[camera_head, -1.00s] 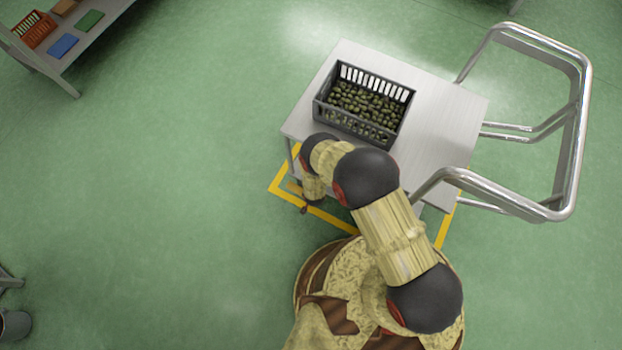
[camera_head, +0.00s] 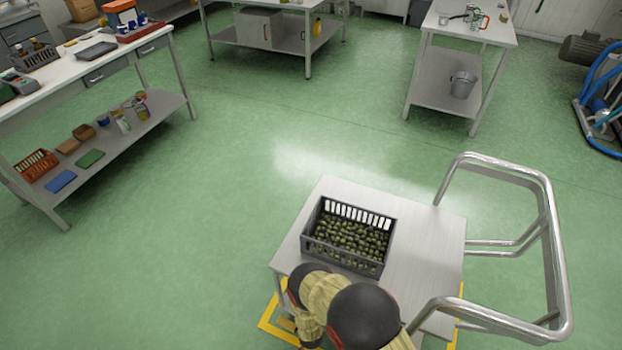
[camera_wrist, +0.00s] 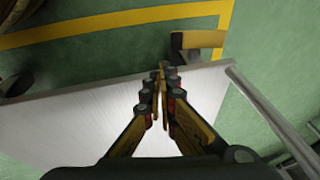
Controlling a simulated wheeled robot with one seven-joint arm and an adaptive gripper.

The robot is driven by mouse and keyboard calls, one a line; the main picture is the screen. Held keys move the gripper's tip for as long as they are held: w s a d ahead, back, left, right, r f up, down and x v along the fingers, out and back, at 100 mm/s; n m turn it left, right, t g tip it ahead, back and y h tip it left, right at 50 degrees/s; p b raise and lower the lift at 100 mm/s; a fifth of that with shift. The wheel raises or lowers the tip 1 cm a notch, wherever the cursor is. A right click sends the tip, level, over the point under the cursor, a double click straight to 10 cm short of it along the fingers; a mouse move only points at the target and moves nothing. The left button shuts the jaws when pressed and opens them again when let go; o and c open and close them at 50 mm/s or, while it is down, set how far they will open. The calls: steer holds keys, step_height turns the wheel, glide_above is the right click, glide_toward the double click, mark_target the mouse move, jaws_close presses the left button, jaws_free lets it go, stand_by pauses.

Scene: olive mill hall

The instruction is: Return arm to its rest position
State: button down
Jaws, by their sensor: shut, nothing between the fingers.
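My gripper (camera_wrist: 163,75) shows in the wrist view with its two fingers together at the tips and nothing between them. It points down past the edge of a pale metal surface (camera_wrist: 75,118), toward the green floor with a yellow line. In the head view my arm is folded at the near side of the metal cart (camera_head: 432,235); the gripper's fingers are not clearly seen there. A dark crate (camera_head: 308,238) full of green olives stands on the cart, just beyond my arm and apart from the fingers.
The cart's tubular handle (camera_head: 548,235) juts out to the right. A workbench with a lower shelf (camera_head: 150,130) stands at left. Another table (camera_head: 450,80) with a bucket (camera_head: 462,84) on its shelf stands at the back right. The green floor between is clear.

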steer(key=s+d+r+n+g+h, duration=0.1)
steer(key=s+d+n+g, duration=0.15)
steer(key=s, duration=0.35)
steer(key=s+d+r+n+g+h, duration=0.1)
steer(key=s+d+r+n+g, duration=0.15)
steer(key=s, duration=0.45)
steer(key=w+r+n+g, duration=0.1)
steer(key=w+r, duration=0.2)
steer(key=r, duration=1.1)
steer(key=w+r+n, duration=0.1)
steer(key=w+r, duration=0.2)
steer(key=r, duration=1.2)
steer(key=w+r+n+g, duration=0.1)
steer(key=w+r, duration=0.2)
steer(key=r, duration=1.1)
steer(key=s+d+r+m+t, duration=0.1)
steer(key=d+r, duration=0.4)
steer(key=r, duration=0.7)
steer(key=s+d+r+m+t+y, duration=0.1)
steer(key=s+d+r+t, duration=0.3)
steer(key=r, duration=0.9)
steer(key=s+d+r+t, duration=0.3)
steer(key=d+r, duration=0.4)
steer(key=r, duration=0.5)
steer(key=shift+r+m+t, duration=0.25)
steer(key=shift+m+t, duration=0.15)
steer(key=shift+s+d, duration=0.1)
steer(key=shift+s, duration=0.05)
